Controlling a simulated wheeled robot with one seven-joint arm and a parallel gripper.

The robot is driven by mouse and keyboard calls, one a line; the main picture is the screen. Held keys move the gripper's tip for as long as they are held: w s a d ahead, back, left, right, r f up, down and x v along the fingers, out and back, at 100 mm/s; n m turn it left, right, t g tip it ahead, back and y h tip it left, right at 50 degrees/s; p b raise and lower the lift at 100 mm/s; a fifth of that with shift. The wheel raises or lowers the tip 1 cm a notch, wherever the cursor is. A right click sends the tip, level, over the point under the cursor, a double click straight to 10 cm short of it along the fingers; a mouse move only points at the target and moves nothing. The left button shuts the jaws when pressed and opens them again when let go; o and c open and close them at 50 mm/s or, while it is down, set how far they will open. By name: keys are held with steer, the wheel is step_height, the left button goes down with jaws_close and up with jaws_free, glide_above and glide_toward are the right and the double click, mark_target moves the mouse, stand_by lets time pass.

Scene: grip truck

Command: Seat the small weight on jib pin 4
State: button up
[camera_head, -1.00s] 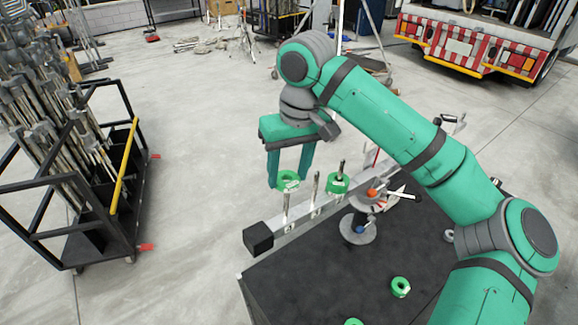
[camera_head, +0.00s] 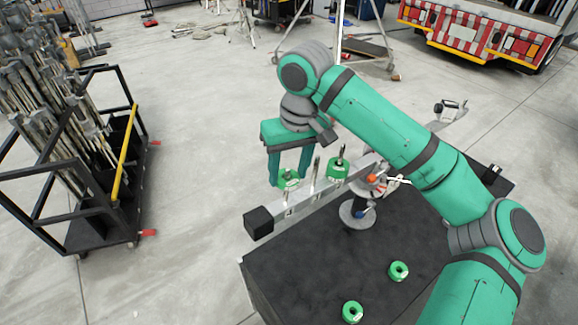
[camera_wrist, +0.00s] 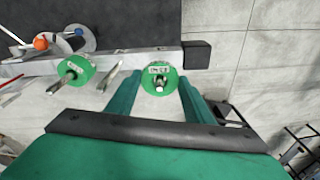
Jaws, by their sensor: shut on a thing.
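My gripper (camera_head: 289,178) is shut on a green ring weight (camera_head: 288,180), held level at the jib's outer end. In the wrist view the weight (camera_wrist: 160,79) shows a pin tip in its hole, so it appears to be around the top of the outermost pin (camera_head: 286,207). Part of that pin shows below the weight, which is still above the jib beam (camera_head: 325,194). The middle pin (camera_head: 315,172) is bare. Another green weight (camera_head: 338,170) is on the inner pin (camera_head: 341,151). No pin numbers are readable.
The jib ends in a black block (camera_head: 259,223). Two green weights, one (camera_head: 398,271) and another (camera_head: 352,312), lie on the dark deck (camera_head: 320,270). A cart of rods (camera_head: 100,190) is at left.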

mark_target(287, 203)
steer(key=shift+s+a+f, duration=0.1)
steer(key=shift+f, duration=1.65)
steer(key=shift+a+f, duration=0.1)
steer(key=shift+f, duration=1.65)
steer(key=shift+f, duration=0.1)
steer(key=o, duration=1.4)
steer(key=shift+c, duration=0.2)
steer(key=r, duration=0.7)
steer(key=d+r, duration=0.1)
steer(key=r, duration=0.2)
steer(key=shift+s+d+r, duration=0.1)
steer(key=shift+s+r, duration=0.3)
steer(key=shift+f, duration=0.1)
